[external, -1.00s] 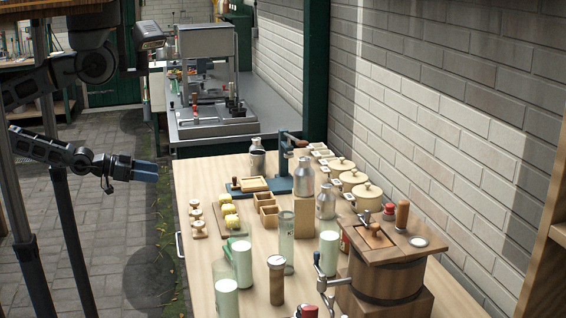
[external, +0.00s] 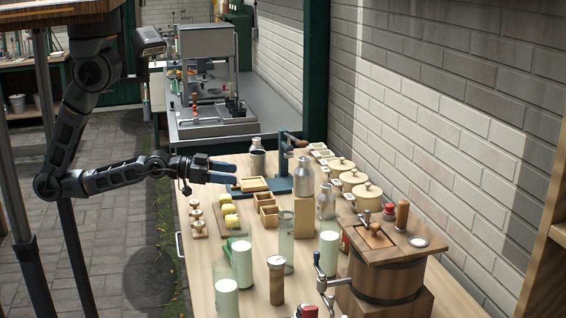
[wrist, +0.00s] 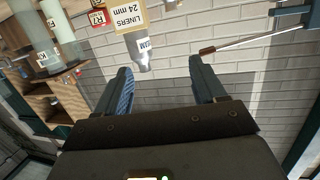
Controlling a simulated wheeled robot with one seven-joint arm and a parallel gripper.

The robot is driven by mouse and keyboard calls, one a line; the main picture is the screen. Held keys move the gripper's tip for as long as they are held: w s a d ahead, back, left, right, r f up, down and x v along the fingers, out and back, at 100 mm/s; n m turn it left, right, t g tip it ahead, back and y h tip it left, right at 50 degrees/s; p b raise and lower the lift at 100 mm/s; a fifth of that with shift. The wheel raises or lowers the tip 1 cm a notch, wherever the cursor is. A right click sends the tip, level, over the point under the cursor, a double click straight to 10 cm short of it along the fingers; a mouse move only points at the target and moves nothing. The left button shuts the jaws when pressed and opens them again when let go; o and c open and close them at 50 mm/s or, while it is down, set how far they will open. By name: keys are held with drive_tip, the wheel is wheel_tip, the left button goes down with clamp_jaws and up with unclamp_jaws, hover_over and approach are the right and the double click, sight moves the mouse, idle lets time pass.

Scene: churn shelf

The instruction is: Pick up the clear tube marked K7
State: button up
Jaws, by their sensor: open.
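A tall clear tube (external: 286,241) stands upright on the wooden table, near its middle, beside a wooden block; I cannot read a K7 mark on it in the external view. Clear cylinders (wrist: 58,28) show at the upper left of the wrist view, with small labels too small to read surely. My gripper (external: 231,172) is open and empty, above the far left part of the table, behind and left of the clear tube and apart from it. In the wrist view my gripper's (wrist: 160,68) fingers are spread with nothing between them.
Milk-filled glasses (external: 243,263) and a brown-bodied jar (external: 276,281) stand near the clear tube. A wooden churn (external: 385,275) is at front right. A metal bottle (external: 304,177) and blue press stand behind. A box labelled "LINERS 24 mm" (wrist: 131,15) shows in the wrist view.

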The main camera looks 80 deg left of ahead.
drive_tip(key=w+d+r+m+h+b, duration=0.1)
drive_tip(key=w+d+r+h, duration=0.1)
drive_tip(key=w+d+r, duration=0.65)
drive_tip(key=m+g+y+b, duration=0.2)
drive_tip(key=m+g+b, duration=0.1)
drive_tip(key=g, duration=0.7)
approach(293, 228)
drive_tip(key=w, duration=0.1)
drive_tip(key=x, duration=0.5)
drive_tip(key=p+x, duration=0.1)
drive_tip(key=x, duration=0.2)
drive_tip(key=shift+s+a+f, duration=0.15)
drive_tip(key=shift+s+f, duration=0.1)
drive_tip(key=shift+f, duration=0.15)
drive_tip(key=shift+c, duration=0.2)
clamp_jaws()
